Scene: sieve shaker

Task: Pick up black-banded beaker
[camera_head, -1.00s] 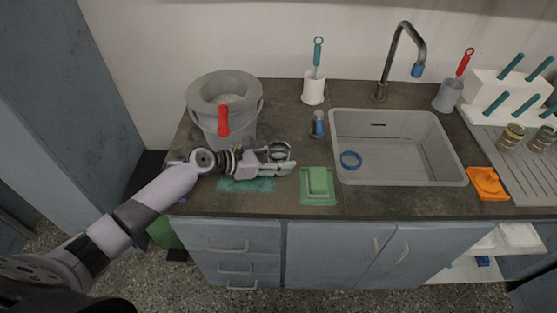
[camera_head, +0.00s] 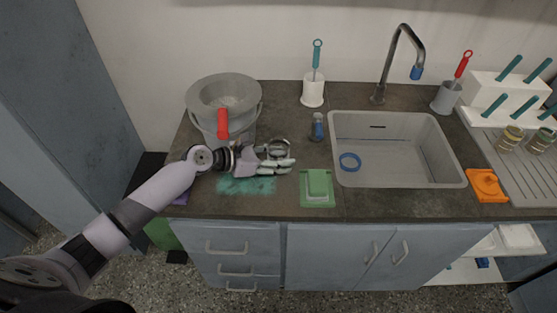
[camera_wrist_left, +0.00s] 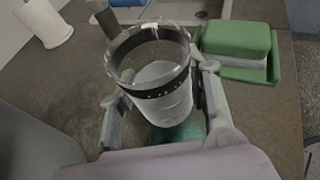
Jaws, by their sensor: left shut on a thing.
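The black-banded beaker (camera_wrist_left: 160,78) is clear glass with a dark band, upright between the fingers of my left gripper (camera_wrist_left: 160,95) in the left wrist view. The fingers are shut on it from both sides. In the head view, my left gripper (camera_head: 280,160) is over the counter in front of the grey bucket, and the beaker (camera_head: 279,146) shows small and partly hidden by the fingers. I cannot tell whether its base touches the counter. My right gripper is not in view.
A green sponge on a tray (camera_head: 318,188) lies just right of the gripper. A teal mat (camera_head: 246,186) lies below it. The grey bucket (camera_head: 205,122), small bottle (camera_head: 318,130) and white brush holder (camera_head: 313,92) stand behind. The sink (camera_head: 400,180) is to the right.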

